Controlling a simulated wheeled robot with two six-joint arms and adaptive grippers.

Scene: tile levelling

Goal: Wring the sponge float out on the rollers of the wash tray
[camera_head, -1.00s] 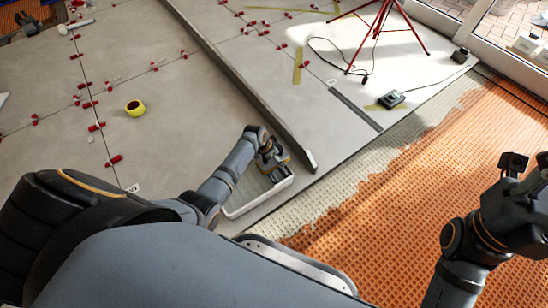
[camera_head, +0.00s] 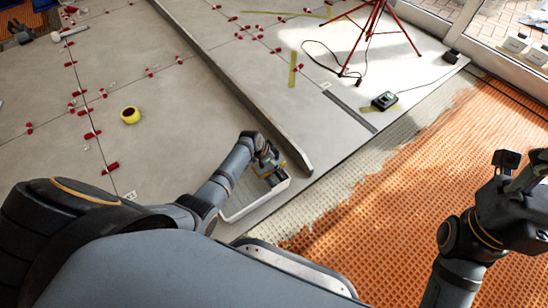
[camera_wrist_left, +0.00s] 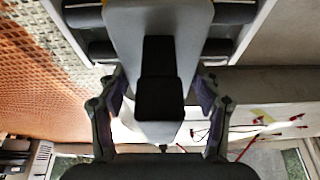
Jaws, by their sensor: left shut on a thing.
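The wash tray (camera_head: 256,204) is a white, shallow tray on the floor in front of me. Dark rollers (camera_wrist_left: 102,50) show on both sides of the float in the left wrist view. My left gripper (camera_head: 268,164) is over the tray's far right part. In the left wrist view my left gripper (camera_wrist_left: 160,100) is shut on the sponge float (camera_wrist_left: 185,22), a pale board with a black handle block. The float lies over the rollers; its underside is hidden, so I cannot tell whether it touches them. My right gripper (camera_head: 525,178) is at the right edge, its fingertips unclear.
A long grey bar (camera_head: 235,85) lies on the tiles just beyond the tray. Orange matting (camera_head: 400,190) covers the floor to the right. A yellow roll (camera_head: 130,115), several red clips and a red tripod (camera_head: 372,30) stand farther off.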

